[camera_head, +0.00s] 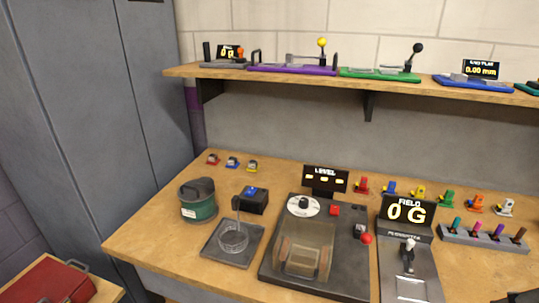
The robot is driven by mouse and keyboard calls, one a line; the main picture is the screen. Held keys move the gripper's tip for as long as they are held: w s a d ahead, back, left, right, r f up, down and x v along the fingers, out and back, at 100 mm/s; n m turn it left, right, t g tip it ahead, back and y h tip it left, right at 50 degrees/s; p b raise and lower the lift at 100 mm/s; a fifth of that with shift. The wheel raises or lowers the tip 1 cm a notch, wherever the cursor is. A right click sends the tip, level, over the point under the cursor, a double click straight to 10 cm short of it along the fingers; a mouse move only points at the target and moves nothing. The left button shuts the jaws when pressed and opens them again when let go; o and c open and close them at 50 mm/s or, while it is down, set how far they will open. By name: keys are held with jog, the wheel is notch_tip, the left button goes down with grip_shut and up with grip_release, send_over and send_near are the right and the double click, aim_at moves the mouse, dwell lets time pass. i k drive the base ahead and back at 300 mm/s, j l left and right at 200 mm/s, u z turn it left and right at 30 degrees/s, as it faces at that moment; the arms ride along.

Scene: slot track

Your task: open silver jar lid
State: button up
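A green jar (199,209) with a pale label stands near the left end of the wooden workbench. A dark grey lid (196,188) with a raised handle sits on top of it; its colour looks grey rather than bright silver. No other lidded jar is clear. A small clear round dish (233,238) sits on a grey square plate (218,254) to the right of the jar, with a thin upright rod beside it. My gripper does not show in this view.
A black box (250,199) stands right of the jar; a dark machine with a clear cover (305,255) and a field meter (405,213) stand farther right. A shelf (400,80) overhangs the back of the workbench (150,240). A red case (48,282) is lower left.

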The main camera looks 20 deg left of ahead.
aim_at(195, 185)
jog(key=u, duration=1.35)
jog(key=i+j+u, duration=0.15)
jog(key=i, duration=0.25)
jog(key=i+u, duration=0.1)
jog(key=i, duration=0.25)
